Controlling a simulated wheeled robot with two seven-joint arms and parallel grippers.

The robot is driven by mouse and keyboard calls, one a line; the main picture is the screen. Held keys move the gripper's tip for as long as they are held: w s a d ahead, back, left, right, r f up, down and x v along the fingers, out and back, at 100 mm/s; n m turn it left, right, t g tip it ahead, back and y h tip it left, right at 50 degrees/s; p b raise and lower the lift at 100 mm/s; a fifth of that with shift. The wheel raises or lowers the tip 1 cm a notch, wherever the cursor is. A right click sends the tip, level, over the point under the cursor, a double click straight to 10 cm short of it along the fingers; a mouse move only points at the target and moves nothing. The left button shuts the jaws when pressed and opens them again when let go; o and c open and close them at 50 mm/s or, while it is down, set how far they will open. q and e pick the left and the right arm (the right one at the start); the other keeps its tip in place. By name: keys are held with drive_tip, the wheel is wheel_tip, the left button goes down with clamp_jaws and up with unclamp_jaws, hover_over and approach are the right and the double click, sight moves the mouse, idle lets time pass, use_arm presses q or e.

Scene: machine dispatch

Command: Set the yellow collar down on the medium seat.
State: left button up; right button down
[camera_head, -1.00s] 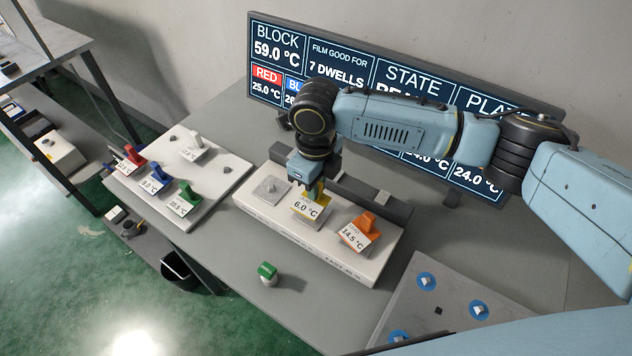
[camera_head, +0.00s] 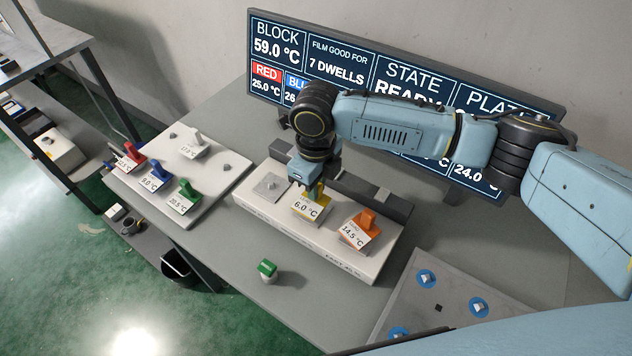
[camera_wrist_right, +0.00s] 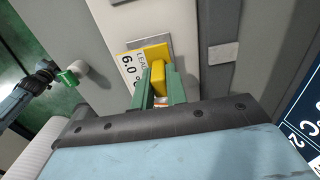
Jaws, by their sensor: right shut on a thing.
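The yellow collar (camera_head: 312,206), with a tag reading 6.0 °C, is at the middle seat of the long white block (camera_head: 331,255). My right gripper (camera_head: 314,190) is above it, pointing down, and is shut on its yellow upright part. In the right wrist view the green fingers (camera_wrist_right: 157,87) close around the yellow collar (camera_wrist_right: 154,56). A grey metal plate (camera_wrist_right: 156,43) shows beneath the collar there. Whether the collar fully rests on the seat is hard to tell.
The block's left seat (camera_head: 270,187) is bare. An orange collar (camera_head: 358,232) is on its right seat. A white board (camera_head: 212,203) holds red, blue, green and white collars. A green-topped piece (camera_head: 267,272) stands in front. A grey plate with blue rings (camera_head: 450,294) is at right.

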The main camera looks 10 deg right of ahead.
drive_tip(key=shift+f, duration=0.55)
drive_tip(key=c, duration=1.3)
unclamp_jaws()
wheel_tip(320, 180, up, 13)
drive_tip(key=shift+r+b, duration=0.2)
drive_tip(key=shift+b, duration=0.25)
drive_tip(key=shift+f, duration=0.1)
